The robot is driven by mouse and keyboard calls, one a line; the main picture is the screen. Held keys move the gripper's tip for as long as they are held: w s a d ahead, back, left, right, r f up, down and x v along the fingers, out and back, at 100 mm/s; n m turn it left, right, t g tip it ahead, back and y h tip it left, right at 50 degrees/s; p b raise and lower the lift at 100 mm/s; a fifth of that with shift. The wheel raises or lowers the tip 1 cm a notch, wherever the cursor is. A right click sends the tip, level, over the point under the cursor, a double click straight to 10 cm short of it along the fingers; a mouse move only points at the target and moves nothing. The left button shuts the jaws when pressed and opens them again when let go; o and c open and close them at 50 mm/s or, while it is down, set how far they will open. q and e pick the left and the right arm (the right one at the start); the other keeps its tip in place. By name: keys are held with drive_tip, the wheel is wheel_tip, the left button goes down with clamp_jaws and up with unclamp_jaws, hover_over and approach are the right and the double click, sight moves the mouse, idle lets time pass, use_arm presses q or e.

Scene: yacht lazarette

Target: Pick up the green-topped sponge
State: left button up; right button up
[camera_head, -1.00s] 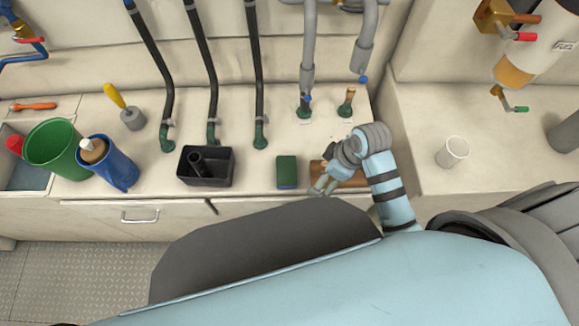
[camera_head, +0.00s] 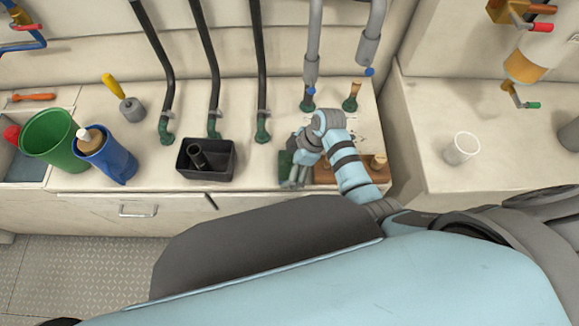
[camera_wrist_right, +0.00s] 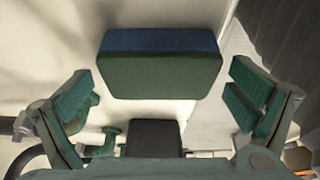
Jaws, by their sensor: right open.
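The green-topped sponge (camera_head: 284,166) with a blue lower layer lies on the counter near its front edge. In the head view my right gripper covers part of it. In the right wrist view the sponge (camera_wrist_right: 160,75) shows whole, its green face and blue layer between and beyond the two spread fingers. My right gripper (camera_head: 296,179) is open and empty; in the wrist view (camera_wrist_right: 160,100) its fingers stand apart on either side of the sponge with gaps to it. My left gripper is not in view.
A black open box (camera_head: 207,160) stands left of the sponge. A brown wooden block (camera_head: 325,174) lies right of it, under my arm. Green hose fittings (camera_head: 262,133) stand behind. A blue cup (camera_head: 112,161) and green bucket (camera_head: 52,142) are farther left.

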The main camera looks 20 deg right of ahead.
sight(289, 164)
drive_tip(key=shift+a+f, duration=0.1)
drive_tip(key=shift+f, duration=0.1)
drive_tip(key=shift+c, duration=0.6)
drive_tip(key=c, duration=0.6)
wheel_tip(289, 164, up, 20)
drive_tip(key=p, duration=0.6)
drive_tip(key=shift+r, duration=0.1)
